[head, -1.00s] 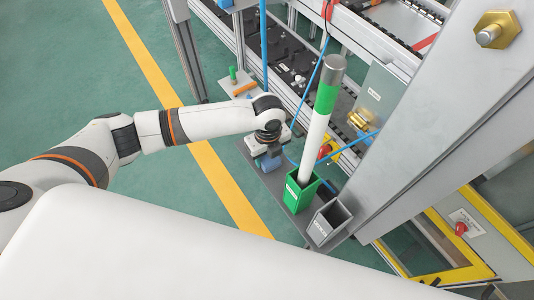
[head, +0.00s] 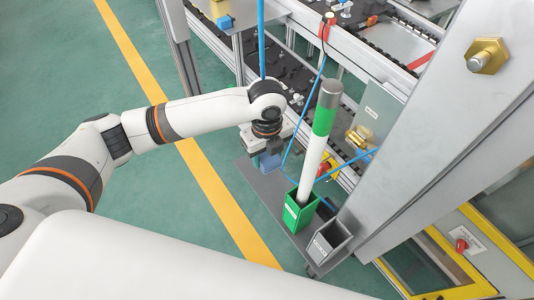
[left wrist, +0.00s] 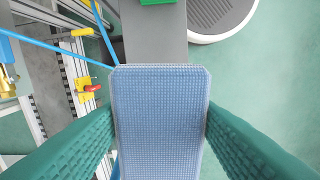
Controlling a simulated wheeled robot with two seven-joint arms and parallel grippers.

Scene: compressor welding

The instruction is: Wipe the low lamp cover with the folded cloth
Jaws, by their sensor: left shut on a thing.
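My left gripper (head: 266,151) points down over the far end of a narrow grey plate, behind the green holder. The folded cloth (left wrist: 160,120) is blue with a woven texture. In the left wrist view it fills the gap between the two green ribbed fingers. In the head view the blue cloth (head: 268,162) shows just below the gripper. An upright post (head: 324,121), with a grey cap, green band and white lower part, rises from the green holder (head: 298,212). I cannot tell surely whether it bears the lamp cover. My right gripper is out of view.
A small grey open holder (head: 330,240) stands beside the green one on the grey plate (head: 255,183). A large grey frame beam (head: 425,130) rises at the right. Blue hoses run near the gripper. Green floor with a yellow stripe (head: 190,150) lies open at the left.

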